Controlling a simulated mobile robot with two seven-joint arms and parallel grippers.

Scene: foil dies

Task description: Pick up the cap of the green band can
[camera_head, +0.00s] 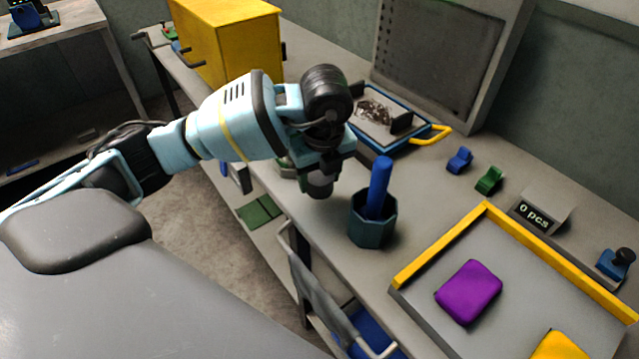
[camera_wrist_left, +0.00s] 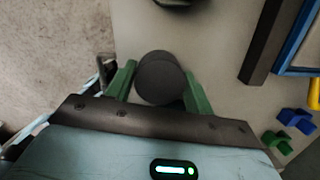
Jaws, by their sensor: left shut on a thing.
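My left gripper (camera_head: 320,168) is over the near edge of the bench, pointing down. It is shut on a dark grey round cap (camera_head: 320,188). In the left wrist view the cap (camera_wrist_left: 160,78) sits between the two green fingers of the left gripper (camera_wrist_left: 160,92). A greenish round thing (camera_head: 284,161) shows just behind the gripper, mostly hidden; I cannot tell if it is the green band can. A dark round edge (camera_wrist_left: 174,2) is cut off at the top of the wrist view. My right gripper is not in view.
A dark teal cup (camera_head: 371,225) with a blue stick stands close right of the gripper. Behind are a blue tray (camera_head: 412,142) with a yellow handle and a yellow cabinet (camera_head: 228,40). A yellow-edged tray (camera_head: 425,292) holds a purple pouch (camera_head: 468,291).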

